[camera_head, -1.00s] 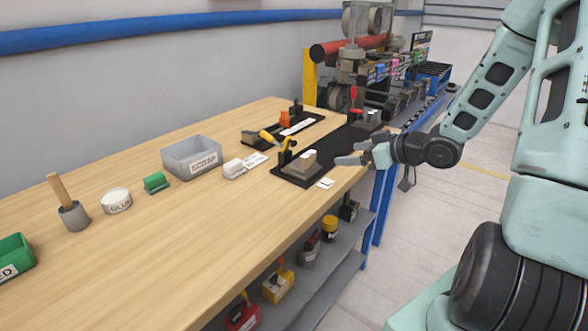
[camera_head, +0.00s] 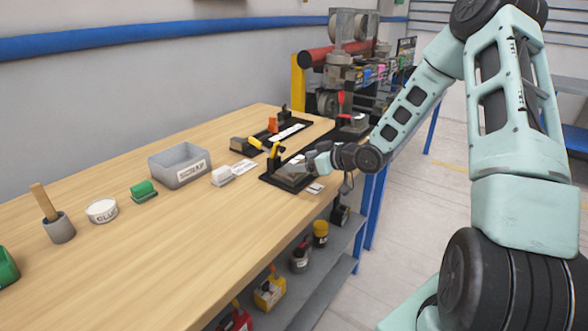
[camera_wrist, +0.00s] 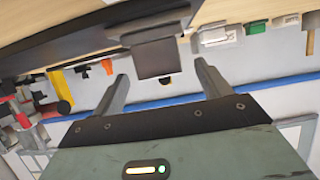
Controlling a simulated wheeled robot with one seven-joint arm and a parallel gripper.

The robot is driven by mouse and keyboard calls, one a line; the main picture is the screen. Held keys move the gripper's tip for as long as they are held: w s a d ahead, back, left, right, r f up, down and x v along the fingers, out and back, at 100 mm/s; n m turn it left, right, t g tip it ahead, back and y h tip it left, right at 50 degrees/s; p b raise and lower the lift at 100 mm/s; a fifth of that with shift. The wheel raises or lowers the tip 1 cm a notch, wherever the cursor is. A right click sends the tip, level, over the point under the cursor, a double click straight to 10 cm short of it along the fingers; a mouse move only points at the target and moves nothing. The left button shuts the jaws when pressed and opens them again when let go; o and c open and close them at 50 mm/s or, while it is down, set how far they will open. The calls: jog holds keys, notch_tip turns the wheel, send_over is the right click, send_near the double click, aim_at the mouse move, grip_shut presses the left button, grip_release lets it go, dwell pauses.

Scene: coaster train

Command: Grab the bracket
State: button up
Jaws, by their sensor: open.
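The bracket is a grey-brown blocky piece, seen as a dark block (camera_wrist: 157,57) in the wrist view. In the head view it sits on the black fixture plate (camera_head: 272,180), largely hidden by my gripper (camera_head: 299,162). In the wrist view my gripper (camera_wrist: 161,70) is open, with one finger on each side of the block. The block shows between the fingertips with a gap on both sides. I cannot tell how far it reaches down between the fingers.
A yellow-handled clamp (camera_head: 274,153) stands on the fixture close to my gripper. A second black fixture (camera_head: 262,140) lies behind.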

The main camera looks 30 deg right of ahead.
aim_at(300, 161)
jog(key=x, duration=0.4)
jog(key=shift+w+f+p, duration=0.1)
jog(key=shift+w+p, duration=0.05)
jog(key=shift+p, duration=0.15)
jog(key=c, duration=1.4)
